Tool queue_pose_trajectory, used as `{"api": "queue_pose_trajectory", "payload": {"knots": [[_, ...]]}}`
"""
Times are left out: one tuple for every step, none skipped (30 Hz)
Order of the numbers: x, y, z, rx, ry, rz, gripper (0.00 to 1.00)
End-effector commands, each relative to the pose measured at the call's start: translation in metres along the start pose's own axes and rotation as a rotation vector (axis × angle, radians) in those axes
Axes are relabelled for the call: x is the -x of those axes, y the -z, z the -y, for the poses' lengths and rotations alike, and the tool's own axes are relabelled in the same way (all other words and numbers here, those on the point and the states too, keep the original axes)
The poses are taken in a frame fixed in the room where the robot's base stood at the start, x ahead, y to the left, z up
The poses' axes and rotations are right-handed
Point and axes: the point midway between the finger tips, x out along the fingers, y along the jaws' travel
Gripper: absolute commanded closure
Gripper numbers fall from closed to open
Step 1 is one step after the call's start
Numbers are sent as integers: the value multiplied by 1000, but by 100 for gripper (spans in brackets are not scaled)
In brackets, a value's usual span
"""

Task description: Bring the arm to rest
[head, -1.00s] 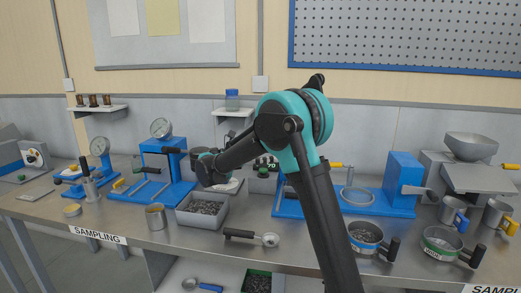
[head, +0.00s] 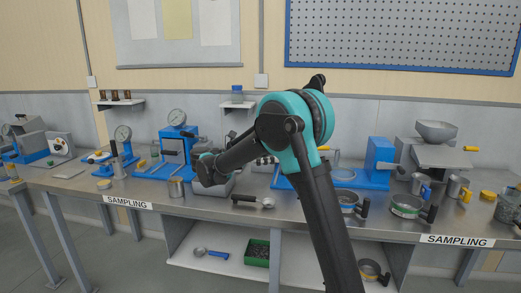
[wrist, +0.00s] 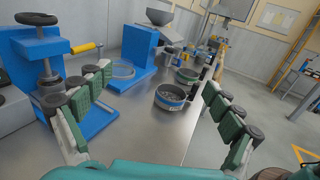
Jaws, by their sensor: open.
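My arm (head: 316,190) rises from the bottom of the head view and bends at a teal elbow (head: 288,122). Its dark forearm reaches left and away over the bench. Beyond the fingers lie the steel bench top and a blue-banded sieve pan (wrist: 172,97).
The long steel bench (head: 222,207) carries blue presses (head: 176,150), a grey bin (head: 215,187), a black-handled scoop (head: 252,201) and a grey hopper (head: 437,131). A lower shelf holds a green tray (head: 257,252). Open floor (head: 130,262) shows in front at the left.

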Motion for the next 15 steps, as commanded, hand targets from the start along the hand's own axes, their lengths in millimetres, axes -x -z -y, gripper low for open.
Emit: {"api": "queue_pose_trajectory", "payload": {"knots": [[0,0,0,1,-1,1,8],[-4,-3,-2,5,-12,8,8],[-7,-5,-4,11,-26,15,8],[-9,-7,-5,14,-35,21,8],[-10,-9,-7,18,-45,28,8],[-13,-12,-9,25,-59,37,8],[-15,-14,-10,30,-69,43,8],[-17,-16,-12,35,-80,50,8],[-21,-19,-14,42,-96,62,8],[-23,-22,-16,48,-108,71,8],[-26,-24,-18,55,-120,79,8],[-29,-28,-21,65,-139,94,8],[-32,-32,-23,73,-155,105,8],[-34,-35,-26,84,-172,118,8],[-38,-40,-29,97,-194,137,8]]}}
